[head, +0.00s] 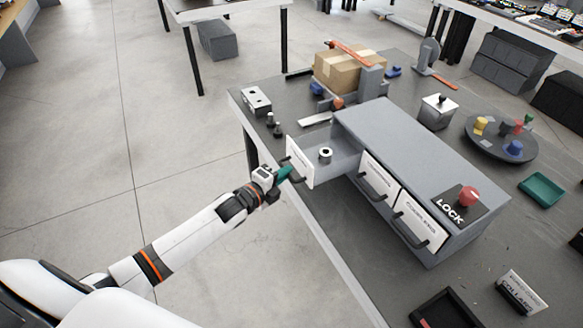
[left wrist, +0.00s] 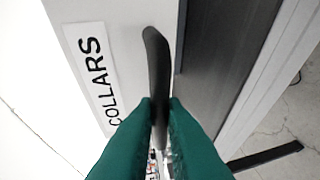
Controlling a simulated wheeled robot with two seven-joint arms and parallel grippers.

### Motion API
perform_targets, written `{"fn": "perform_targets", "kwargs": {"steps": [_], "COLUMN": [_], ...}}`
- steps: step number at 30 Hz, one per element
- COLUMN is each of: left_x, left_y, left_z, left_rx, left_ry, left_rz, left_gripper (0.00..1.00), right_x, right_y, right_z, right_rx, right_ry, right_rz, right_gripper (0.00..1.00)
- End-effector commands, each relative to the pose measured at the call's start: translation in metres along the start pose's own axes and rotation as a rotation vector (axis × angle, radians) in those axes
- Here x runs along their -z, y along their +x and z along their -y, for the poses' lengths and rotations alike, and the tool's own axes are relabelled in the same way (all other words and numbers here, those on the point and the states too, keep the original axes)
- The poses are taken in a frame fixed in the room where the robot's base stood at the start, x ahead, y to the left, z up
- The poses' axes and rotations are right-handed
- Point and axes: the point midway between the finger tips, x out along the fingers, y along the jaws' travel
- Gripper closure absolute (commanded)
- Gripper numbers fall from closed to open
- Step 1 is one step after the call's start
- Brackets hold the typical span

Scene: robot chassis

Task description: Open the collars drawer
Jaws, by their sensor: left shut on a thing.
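The collars drawer (head: 301,166) is the leftmost drawer of the grey cabinet (head: 415,150) and stands pulled out. A light ring-shaped piece with a dark centre (head: 325,153) lies inside it. The drawer's white label reading COLLARS (left wrist: 91,70) and its black handle (left wrist: 157,75) show in the left wrist view. My left gripper (head: 286,174), with green fingers, is shut on that handle; its fingers (left wrist: 158,125) sit on either side of it. My right gripper is not in view.
Two shut drawers (head: 378,181) (head: 419,221) are beside it, under a red LOCK button (head: 468,196). A cardboard box (head: 349,70) stands behind the cabinet. A turntable (head: 501,140), a green tray (head: 541,190) and a black tray (head: 447,312) are on the table. Open floor lies left.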

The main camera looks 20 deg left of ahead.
Motion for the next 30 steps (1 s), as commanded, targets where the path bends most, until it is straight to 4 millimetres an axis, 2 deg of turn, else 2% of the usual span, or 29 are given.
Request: {"fn": "perform_targets", "kwargs": {"steps": [10, 11, 12, 15, 25, 30], "left_x": [0.001, 0.001, 0.001, 0.001, 0.001, 0.000], "left_y": [-0.001, -0.001, -0.001, -0.001, -0.004, -0.023], "left_z": [0.001, 0.001, 0.000, 0.000, 0.001, 0.002], "left_rx": [0.000, 0.000, 0.000, 0.000, 0.000, 0.002], "left_ry": [0.000, 0.000, 0.000, 0.000, 0.000, 0.001], "left_rz": [-0.001, -0.001, -0.001, -0.001, -0.001, 0.000], "left_gripper": [1.00, 0.88, 0.81, 0.68, 0.68, 0.68], "right_x": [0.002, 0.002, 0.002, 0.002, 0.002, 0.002], "right_y": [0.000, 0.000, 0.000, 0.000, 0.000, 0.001], "right_z": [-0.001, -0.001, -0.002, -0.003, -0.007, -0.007], "right_rx": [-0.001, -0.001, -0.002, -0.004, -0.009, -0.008], "right_ry": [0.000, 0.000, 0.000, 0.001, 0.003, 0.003], "right_rz": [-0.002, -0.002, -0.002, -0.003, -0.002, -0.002], "right_gripper": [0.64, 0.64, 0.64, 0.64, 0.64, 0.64]}}
